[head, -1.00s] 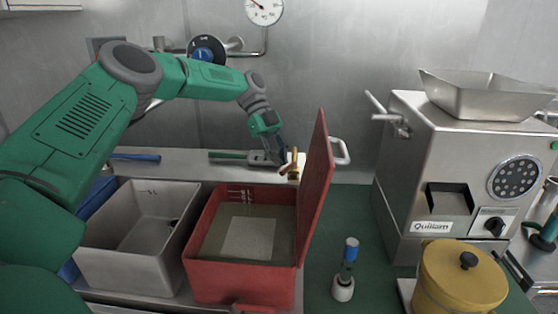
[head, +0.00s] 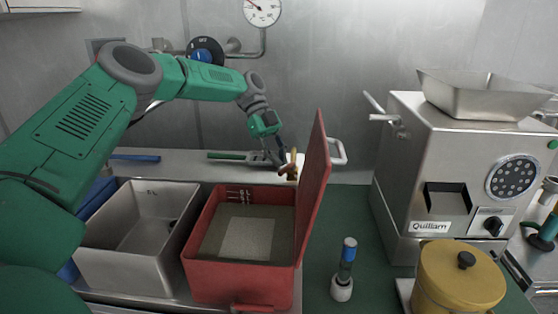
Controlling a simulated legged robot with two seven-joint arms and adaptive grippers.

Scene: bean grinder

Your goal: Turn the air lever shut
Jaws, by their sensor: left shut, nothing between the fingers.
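My left gripper (head: 281,157) reaches over the back ledge, behind the red box. Its fingers are shut with nothing between them. A small yellow upright piece with a brownish arm (head: 292,162) stands right beside the fingertips, partly hidden by the box's raised lid. It looks like a small lever, but I cannot tell for sure that it is the air lever. Whether the fingers touch it is unclear. A black round knob with a blue centre (head: 204,50) sits on the wall pipe, with a dial gauge (head: 262,10) above right. My right gripper is not in view.
The red box (head: 240,275) has its lid (head: 315,185) standing open close to my left gripper. A grey bin (head: 130,265) is at left. A blue-topped tool (head: 345,268), yellow canister (head: 462,285) and steel grinder (head: 425,170) are at right.

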